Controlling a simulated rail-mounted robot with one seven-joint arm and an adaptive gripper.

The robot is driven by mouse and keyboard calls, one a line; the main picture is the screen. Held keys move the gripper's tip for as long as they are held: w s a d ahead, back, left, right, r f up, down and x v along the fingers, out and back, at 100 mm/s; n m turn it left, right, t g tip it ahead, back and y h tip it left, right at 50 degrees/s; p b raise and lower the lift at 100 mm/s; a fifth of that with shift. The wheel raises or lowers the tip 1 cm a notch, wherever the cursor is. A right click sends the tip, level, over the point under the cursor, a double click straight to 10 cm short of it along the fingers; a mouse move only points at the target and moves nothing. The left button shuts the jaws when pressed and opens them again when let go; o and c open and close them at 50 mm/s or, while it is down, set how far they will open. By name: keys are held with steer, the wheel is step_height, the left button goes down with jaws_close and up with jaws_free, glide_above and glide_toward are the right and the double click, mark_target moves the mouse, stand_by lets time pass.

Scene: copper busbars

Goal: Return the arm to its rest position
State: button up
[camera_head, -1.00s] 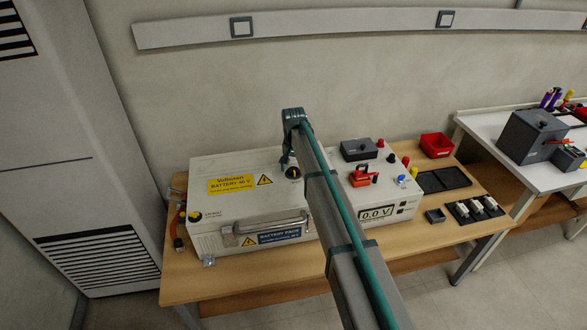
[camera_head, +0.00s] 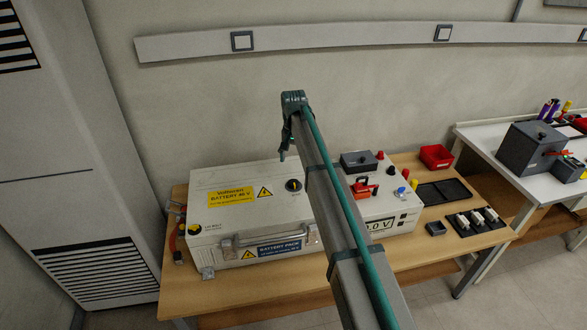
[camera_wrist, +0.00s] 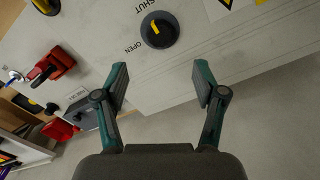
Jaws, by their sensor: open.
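My gripper (camera_wrist: 160,84) is open and empty in the wrist view, with its two fingers apart. Beyond them lies the white top of the battery case (camera_wrist: 197,68) with a black rotary switch (camera_wrist: 159,29) marked SHUT and OPEN. In the head view my arm rises from the bottom edge, in front of the battery case (camera_head: 220,226). My gripper (camera_head: 282,155) hangs at its far end, small and partly hidden, above and apart from the case.
The case stands on a wooden table (camera_head: 280,285). To its right are a red bin (camera_head: 435,156), a black tray (camera_head: 443,191) and a holder with several white pieces (camera_head: 477,221). A white bench (camera_head: 495,133) with grey boxes stands farther right. The wall is behind.

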steer(key=shift+r, duration=0.65)
